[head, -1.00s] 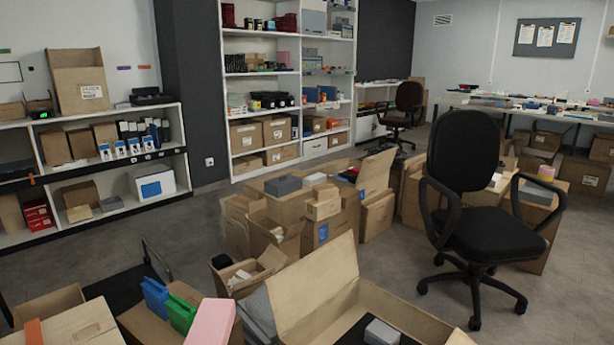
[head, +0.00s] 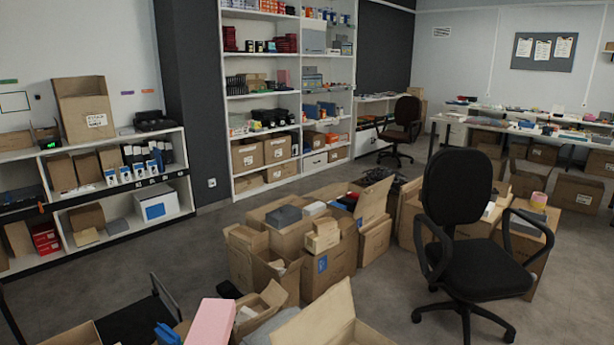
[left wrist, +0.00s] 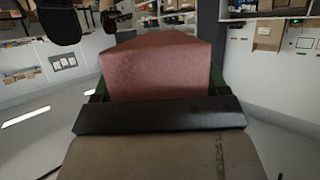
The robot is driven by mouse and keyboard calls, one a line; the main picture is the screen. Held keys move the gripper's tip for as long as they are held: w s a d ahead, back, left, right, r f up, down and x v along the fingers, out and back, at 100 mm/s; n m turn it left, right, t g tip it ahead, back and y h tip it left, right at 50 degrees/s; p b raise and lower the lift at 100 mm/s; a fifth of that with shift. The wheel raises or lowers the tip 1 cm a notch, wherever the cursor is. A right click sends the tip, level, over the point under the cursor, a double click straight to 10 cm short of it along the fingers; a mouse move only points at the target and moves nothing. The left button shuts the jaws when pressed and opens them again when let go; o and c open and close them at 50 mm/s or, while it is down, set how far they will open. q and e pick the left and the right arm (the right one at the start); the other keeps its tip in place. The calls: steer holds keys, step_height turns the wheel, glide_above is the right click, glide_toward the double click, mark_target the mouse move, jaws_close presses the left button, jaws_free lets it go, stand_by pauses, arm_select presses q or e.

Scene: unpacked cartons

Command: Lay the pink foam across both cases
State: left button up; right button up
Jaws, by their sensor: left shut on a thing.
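The pink foam (head: 211,323) is a block near the bottom edge of the head view, above the open cartons. In the left wrist view the foam (left wrist: 155,65) fills the space between the jaws of my left gripper (left wrist: 155,88), which is shut on it. No second case can be made out now. My right gripper is not in view.
Open cartons (head: 325,318) crowd the bottom of the head view. A stack of cartons (head: 325,275) stands beyond them. A black office chair (head: 465,250) stands at the right. Shelves (head: 120,218) line the left wall. Grey floor (head: 190,250) is clear before the shelves.

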arm_select(q)
step_height(320, 180, up, 2)
steer(key=shift+s+r+p, duration=0.1)
steer(key=shift+s+p, duration=0.05)
steer(key=shift+p, duration=0.45)
steer(key=s+f, duration=0.3)
steer(key=s, duration=0.4)
steer(key=shift+s, duration=0.4)
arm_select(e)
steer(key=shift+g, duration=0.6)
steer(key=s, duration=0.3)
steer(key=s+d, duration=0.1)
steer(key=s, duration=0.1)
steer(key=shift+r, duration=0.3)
arm_select(q)
steer(key=shift+f, duration=0.15)
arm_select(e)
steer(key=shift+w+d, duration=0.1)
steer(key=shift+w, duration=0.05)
